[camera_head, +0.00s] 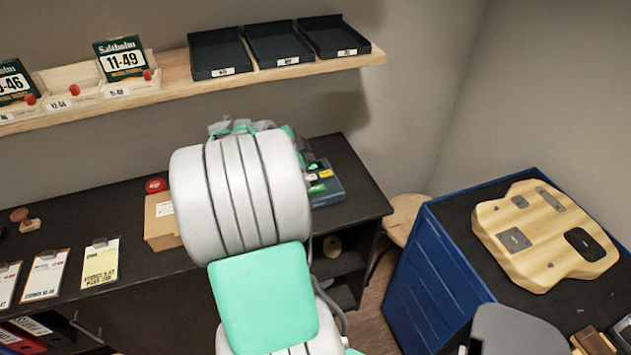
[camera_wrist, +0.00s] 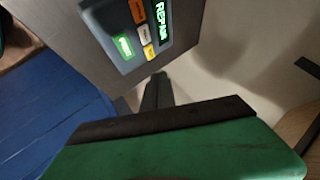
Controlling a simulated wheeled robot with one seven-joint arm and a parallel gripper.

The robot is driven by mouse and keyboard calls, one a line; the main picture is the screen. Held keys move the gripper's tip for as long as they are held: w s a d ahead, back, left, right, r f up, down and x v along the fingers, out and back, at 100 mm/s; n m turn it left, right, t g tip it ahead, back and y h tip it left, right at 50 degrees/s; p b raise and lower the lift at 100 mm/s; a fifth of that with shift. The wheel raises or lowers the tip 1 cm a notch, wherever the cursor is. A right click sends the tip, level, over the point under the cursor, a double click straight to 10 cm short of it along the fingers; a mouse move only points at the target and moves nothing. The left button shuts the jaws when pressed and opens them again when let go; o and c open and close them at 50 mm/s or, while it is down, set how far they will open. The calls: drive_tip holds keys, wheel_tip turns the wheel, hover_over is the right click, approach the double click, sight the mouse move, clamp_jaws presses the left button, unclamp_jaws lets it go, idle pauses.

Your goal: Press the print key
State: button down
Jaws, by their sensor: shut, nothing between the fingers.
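A dark blue-grey keypad device (camera_head: 327,188) stands at the right end of the dark counter, partly hidden by my arm. In the wrist view its panel (camera_wrist: 128,61) shows a lit green key (camera_wrist: 123,45), orange, white and yellow keys, and a green display reading "REPAIR". The key labels are too small to read, so I cannot tell which one is the print key. My gripper (camera_wrist: 158,78) is shut and empty, its tips below the keys in the wrist view. I cannot tell whether they touch anything. In the head view my arm hides the fingers.
A cardboard box (camera_head: 160,222) with a red button (camera_head: 156,185) is left of my arm. Cards (camera_head: 100,263) and a stamp (camera_head: 24,219) lie farther left. A wooden shelf (camera_head: 180,86) holds black trays (camera_head: 277,43) above.

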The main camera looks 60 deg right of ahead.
sight(313, 190)
drive_tip(key=shift+s+d+r+m, duration=0.1)
drive_tip(key=shift+s+d+m, duration=0.45)
drive_tip(key=shift+s, duration=0.1)
wheel_tip(313, 190, down, 8)
drive_tip(key=b, duration=0.4)
drive_tip(key=shift+f+b, duration=0.3)
drive_tip(key=shift+f, duration=0.15)
idle(1.4)
drive_tip(key=shift+f+b, duration=0.4)
drive_tip(key=shift+b, duration=0.3)
